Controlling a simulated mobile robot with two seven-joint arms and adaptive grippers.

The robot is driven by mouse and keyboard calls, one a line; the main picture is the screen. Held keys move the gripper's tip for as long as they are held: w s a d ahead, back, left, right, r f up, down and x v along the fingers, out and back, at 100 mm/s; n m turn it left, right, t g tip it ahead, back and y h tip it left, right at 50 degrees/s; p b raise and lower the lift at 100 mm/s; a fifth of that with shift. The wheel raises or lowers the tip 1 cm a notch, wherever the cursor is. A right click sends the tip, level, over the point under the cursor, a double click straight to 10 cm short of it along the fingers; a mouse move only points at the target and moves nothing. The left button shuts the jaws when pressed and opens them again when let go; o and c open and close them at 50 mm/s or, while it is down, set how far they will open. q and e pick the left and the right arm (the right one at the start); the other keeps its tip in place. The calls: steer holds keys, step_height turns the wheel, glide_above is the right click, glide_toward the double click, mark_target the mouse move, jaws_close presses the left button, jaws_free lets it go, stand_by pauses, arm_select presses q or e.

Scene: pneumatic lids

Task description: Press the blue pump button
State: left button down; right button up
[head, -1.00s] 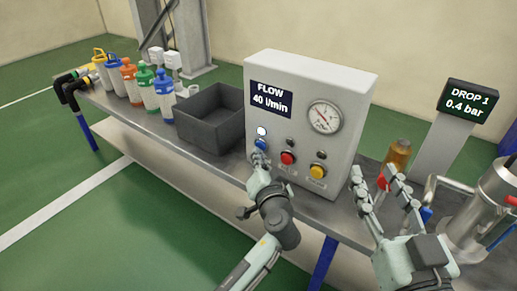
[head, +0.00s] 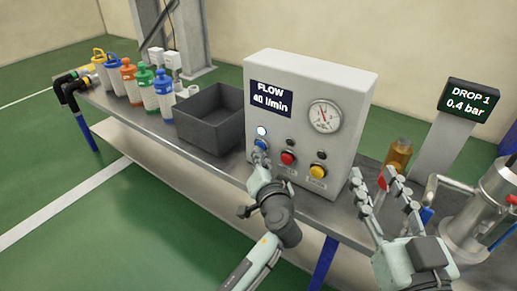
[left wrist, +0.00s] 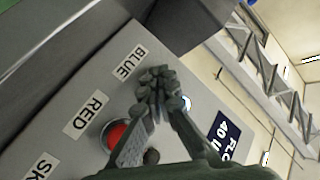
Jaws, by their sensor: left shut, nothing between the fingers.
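The blue pump button (head: 260,144) sits on the front of the white control box (head: 345,82), below a lit white lamp (head: 262,131). My left gripper (head: 258,157) is shut and empty, with its fingertips at the blue button's lower edge. Whether they touch it I cannot tell. In the left wrist view the closed fingertips (left wrist: 155,78) lie beside the BLUE label (left wrist: 129,62), and they hide the blue button. My right gripper (head: 373,177) is open and empty, in front of the table at the right.
A red button (head: 288,158) and a yellow button (head: 318,171) are to the right of the blue one. A dark open bin (head: 212,133) stands left of the box. Several coloured-lid canisters (head: 163,97) line the table's left. An amber bottle (head: 399,152) and a metal vessel (head: 472,222) stand right.

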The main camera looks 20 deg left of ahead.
arm_select(q)
steer(key=shift+d+r, duration=0.15)
steer(key=shift+d, duration=0.1)
steer(key=s+a, duration=0.2)
steer(key=s, duration=0.3)
steer(key=shift+s+a+p, duration=0.15)
steer(key=shift+s+p, duration=0.2)
steer(key=shift+f, duration=0.2)
